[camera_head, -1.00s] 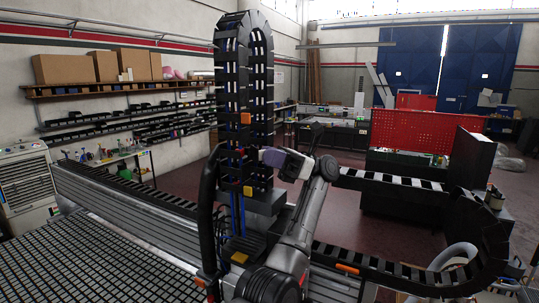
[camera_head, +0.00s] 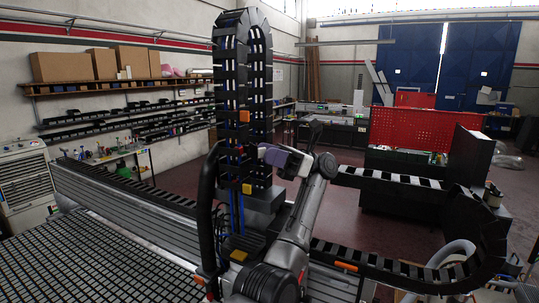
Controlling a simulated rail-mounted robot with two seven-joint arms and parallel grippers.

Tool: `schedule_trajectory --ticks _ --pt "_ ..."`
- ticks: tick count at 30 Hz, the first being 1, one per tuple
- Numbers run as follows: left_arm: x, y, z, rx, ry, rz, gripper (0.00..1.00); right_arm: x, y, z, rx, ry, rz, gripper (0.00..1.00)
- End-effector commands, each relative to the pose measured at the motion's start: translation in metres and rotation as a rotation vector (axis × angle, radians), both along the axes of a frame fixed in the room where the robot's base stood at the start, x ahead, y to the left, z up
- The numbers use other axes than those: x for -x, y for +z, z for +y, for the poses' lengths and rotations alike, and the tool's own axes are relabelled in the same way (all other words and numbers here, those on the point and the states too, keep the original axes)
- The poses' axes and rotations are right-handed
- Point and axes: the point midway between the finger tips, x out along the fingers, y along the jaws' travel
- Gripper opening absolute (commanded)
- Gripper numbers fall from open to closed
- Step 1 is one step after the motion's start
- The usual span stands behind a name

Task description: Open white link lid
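A tall black cable chain (camera_head: 231,95) stands upright in the middle, bending over at its top, with blue cables showing inside its links. No single white link lid stands out on it. A lower chain with pale link faces (camera_head: 395,178) runs along the right side. My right gripper is not in view.
A gridded vacuum table (camera_head: 85,262) fills the lower left, with a metal rail (camera_head: 120,215) behind it. Shelves with boxes (camera_head: 62,66) line the left wall. A red perforated panel (camera_head: 412,129) and dark cabinets stand at the right. Open floor lies behind the rail.

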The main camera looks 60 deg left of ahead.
Motion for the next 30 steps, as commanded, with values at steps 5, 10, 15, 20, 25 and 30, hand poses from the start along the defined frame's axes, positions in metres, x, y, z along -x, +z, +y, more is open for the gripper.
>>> schedule_trajectory --ticks 5,10,15,20,25,30 --pt "0.0 0.009 0.0 -0.001 0.0 -0.002 0.34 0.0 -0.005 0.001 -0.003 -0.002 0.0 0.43" --pt "0.001 0.034 0.001 0.002 -0.001 -0.003 0.34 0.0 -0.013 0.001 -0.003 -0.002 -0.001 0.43" --pt "-0.008 0.057 -0.029 -0.001 -0.004 -0.002 0.34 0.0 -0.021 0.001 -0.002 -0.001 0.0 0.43" --pt "-0.016 0.077 -0.061 -0.001 -0.004 -0.001 0.34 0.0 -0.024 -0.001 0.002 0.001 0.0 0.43" --pt "-0.024 0.1 -0.089 0.002 -0.005 -0.001 0.34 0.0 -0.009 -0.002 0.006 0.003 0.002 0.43" --pt "-0.028 0.108 -0.103 0.0 -0.003 -0.001 0.34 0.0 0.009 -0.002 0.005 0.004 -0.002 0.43"
